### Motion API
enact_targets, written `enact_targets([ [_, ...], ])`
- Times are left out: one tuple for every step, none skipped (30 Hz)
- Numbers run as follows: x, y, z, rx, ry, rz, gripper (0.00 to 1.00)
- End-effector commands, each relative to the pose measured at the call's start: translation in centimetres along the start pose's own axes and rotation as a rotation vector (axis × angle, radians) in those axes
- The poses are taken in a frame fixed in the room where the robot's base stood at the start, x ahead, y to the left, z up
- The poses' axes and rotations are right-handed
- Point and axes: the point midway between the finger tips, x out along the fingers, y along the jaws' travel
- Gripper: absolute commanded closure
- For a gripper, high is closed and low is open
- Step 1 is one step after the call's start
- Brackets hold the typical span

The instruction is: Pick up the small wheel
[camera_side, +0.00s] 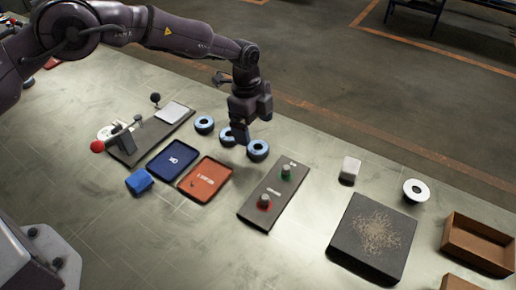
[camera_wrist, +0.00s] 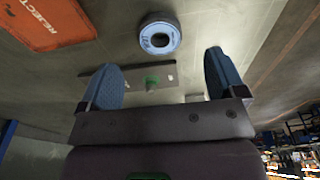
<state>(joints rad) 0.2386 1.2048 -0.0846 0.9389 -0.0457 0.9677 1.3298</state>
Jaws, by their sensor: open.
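Several ring-shaped discs could be the small wheel. Three blue-rimmed ones lie in a row on the table in the side view: the far one (camera_side: 204,124), the middle one (camera_side: 225,137), partly hidden behind my gripper, and the near one (camera_side: 258,151). My gripper (camera_side: 241,139) points down over this row, close to the middle and near discs. In the wrist view one blue disc (camera_wrist: 160,37) lies beyond the fingertips, roughly centred between them. My gripper (camera_wrist: 161,78) is open there, with nothing between its blue fingers. I cannot tell its exact height.
A red reject tray (camera_side: 224,171) and a blue tray (camera_side: 153,164) lie in front of the row. A button panel (camera_side: 254,213) stands to the right. Further right are a white block (camera_side: 350,169), a white disc (camera_side: 416,187), a dark gritty slab (camera_side: 341,241) and a brown box (camera_side: 464,254).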

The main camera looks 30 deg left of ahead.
Motion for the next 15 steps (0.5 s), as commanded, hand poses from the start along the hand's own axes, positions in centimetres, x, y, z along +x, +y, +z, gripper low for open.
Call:
enact_targets([
  [0.5,0.0,0.0,0.000,0.000,0.001,0.11],
  [0.7,0.0,0.0,0.000,-0.001,0.001,0.11],
  [0.9,0.0,0.0,0.000,0.000,0.001,0.11],
  [1.1,0.0,0.0,0.000,-0.001,0.001,0.11],
  [1.3,0.0,0.0,0.000,-0.001,0.001,0.11],
  [1.6,0.1,-0.1,0.000,-0.001,0.001,0.11],
  [2.0,0.1,-0.1,0.000,-0.001,0.001,0.11],
  [2.5,0.1,-0.2,0.000,-0.001,0.002,0.11],
  [3.2,0.1,-0.3,0.000,-0.001,0.002,0.11],
  [3.7,0.1,-0.3,0.000,-0.001,0.002,0.11],
  [4.1,0.1,-0.4,0.000,-0.001,0.001,0.11],
  [4.7,0.1,-0.4,-0.001,-0.001,0.002,0.11],
  [5.1,0.1,-0.4,-0.001,-0.001,0.002,0.11],
  [5.4,0.1,-0.4,-0.001,-0.001,0.001,0.11],
  [5.8,0.1,-0.4,-0.001,-0.001,0.001,0.11],
])
